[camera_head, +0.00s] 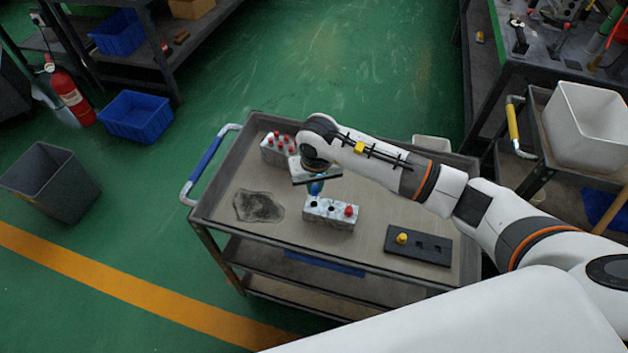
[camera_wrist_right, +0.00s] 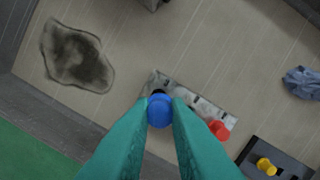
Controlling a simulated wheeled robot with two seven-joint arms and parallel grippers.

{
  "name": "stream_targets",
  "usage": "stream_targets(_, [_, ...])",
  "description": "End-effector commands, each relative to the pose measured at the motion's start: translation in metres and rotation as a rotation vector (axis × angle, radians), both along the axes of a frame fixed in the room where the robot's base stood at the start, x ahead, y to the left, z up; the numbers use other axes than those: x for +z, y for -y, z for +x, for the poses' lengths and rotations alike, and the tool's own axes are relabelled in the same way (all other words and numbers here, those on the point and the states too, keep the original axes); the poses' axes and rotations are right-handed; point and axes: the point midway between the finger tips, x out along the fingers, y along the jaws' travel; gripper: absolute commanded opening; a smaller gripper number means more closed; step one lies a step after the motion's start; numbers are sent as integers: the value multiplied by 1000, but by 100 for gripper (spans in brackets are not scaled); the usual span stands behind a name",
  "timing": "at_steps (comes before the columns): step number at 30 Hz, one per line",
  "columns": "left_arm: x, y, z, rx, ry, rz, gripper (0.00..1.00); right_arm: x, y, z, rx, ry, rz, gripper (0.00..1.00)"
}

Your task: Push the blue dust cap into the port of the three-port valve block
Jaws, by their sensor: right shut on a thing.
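The three-port valve block (camera_head: 322,215) is a grey metal block on the cart top. My right gripper (camera_head: 316,184) points down above the block's left end, shut on the blue dust cap (camera_head: 316,188). In the right wrist view the blue cap (camera_wrist_right: 160,111) is between the fingertips, over the end of the block (camera_wrist_right: 198,105) away from the red cap (camera_wrist_right: 219,130). I cannot tell whether the blue cap touches the block. My left gripper is not in view.
A black tray (camera_head: 400,252) holds a yellow cap (camera_head: 402,238) and two empty recesses. Another block with several red caps (camera_head: 278,140) stands at the cart's back left. A dark stain (camera_head: 258,206) lies on the bare left part of the cart top (camera_head: 222,203).

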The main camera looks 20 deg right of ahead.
Motion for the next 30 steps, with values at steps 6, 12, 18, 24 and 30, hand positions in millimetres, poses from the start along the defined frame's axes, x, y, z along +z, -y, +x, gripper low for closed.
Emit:
stream_targets(6, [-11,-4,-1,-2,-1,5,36,-20,-1,-1,-1,-1,2,0])
stream_targets(12, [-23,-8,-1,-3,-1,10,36,-35,0,0,1,1,0,0])
stream_targets(18, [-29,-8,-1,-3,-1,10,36,-40,0,0,1,0,1,0])
stream_targets(24, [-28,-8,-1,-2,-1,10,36,-39,0,0,0,-1,1,0])
stream_targets(30, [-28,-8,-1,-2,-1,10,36,-39,0,0,0,-1,1,0])
